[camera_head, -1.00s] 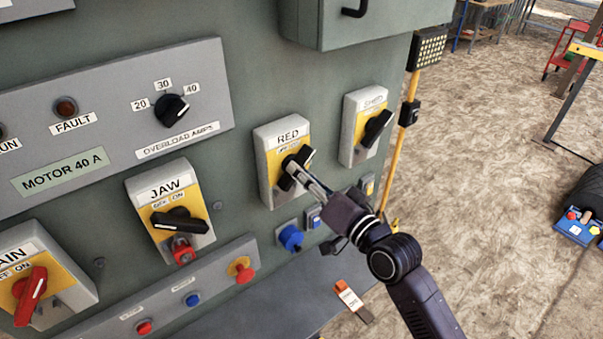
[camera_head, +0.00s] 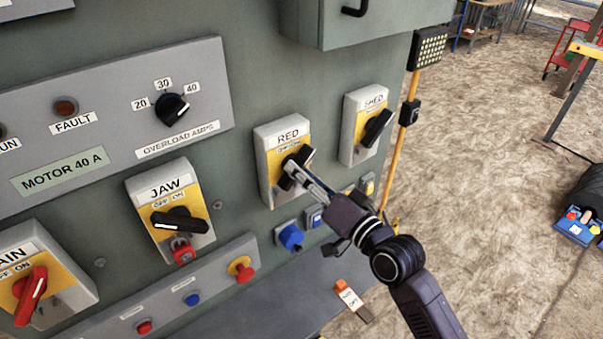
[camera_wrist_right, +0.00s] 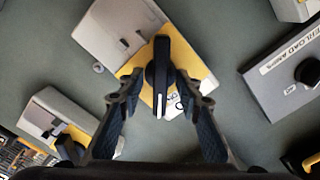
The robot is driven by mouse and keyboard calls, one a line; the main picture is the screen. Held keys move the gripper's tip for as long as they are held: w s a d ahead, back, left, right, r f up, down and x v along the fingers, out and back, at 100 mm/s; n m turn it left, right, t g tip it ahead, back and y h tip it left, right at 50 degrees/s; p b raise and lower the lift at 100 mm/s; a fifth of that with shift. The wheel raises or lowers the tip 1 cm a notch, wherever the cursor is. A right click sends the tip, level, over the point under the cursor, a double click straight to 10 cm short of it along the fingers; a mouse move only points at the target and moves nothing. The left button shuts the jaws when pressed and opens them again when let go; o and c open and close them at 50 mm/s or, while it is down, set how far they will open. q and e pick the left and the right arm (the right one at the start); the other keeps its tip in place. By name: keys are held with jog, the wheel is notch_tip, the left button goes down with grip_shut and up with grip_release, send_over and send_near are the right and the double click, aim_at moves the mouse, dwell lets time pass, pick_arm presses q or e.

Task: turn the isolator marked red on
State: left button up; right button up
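The isolator marked RED (camera_head: 270,140) is a grey box with a yellow plate and a black rotary handle (camera_head: 300,162) on the green panel. The handle stands diagonally, its upper end leaning right. My right gripper (camera_head: 296,172) is at this handle, coming from the lower right. In the right wrist view its two fingers (camera_wrist_right: 162,82) are apart, one on each side of the black handle (camera_wrist_right: 161,60), with small gaps visible beside it. The fingers hide part of the yellow plate in the head view. My left gripper is not in view.
The JAW isolator (camera_head: 143,190) is to the left and the SHED isolator (camera_head: 353,125) to the right. A red-handled switch (camera_head: 33,290) is at far left.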

jog(key=v, duration=1.1)
jog(key=shift+s, duration=0.2)
jog(key=shift+d, duration=0.1)
jog(key=shift+f, duration=0.1)
